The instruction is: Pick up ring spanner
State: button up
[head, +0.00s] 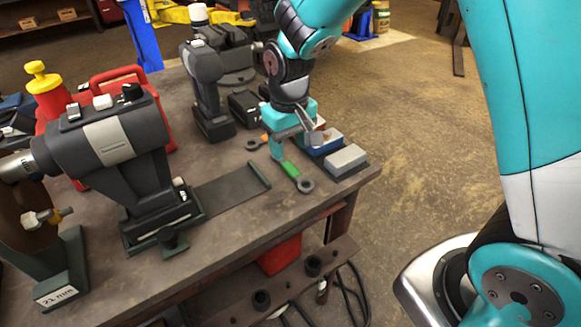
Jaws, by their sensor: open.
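A spanner with a green grip (290,170) lies on the bench top near its front right edge. Its dark ring end points toward the front right, and its other end is hidden behind my gripper. A second spanner with an orange grip (256,143) lies just behind and to the left, also with a dark ring end; it is partly hidden by the gripper. My gripper (293,146) is open, pointing down over the two spanners, with nothing visibly held. I cannot tell whether its fingers touch either spanner.
A grey-topped block (346,160) and a blue block (326,143) sit close to the right of the gripper. A black drill (207,88) stands behind left, and a large grey power tool (115,145) stands at left. A dark flat plate (228,190) lies at the front.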

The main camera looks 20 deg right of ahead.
aim_at(291, 168)
jog(key=f, duration=0.3)
jog(key=f+p, duration=0.1)
jog(key=f, duration=0.1)
jog(key=shift+s+d+f, duration=0.1)
jog(key=shift+s+f, duration=0.15)
jog(key=shift+f, duration=0.1)
jog(key=shift+c, duration=0.2)
grip_shut()
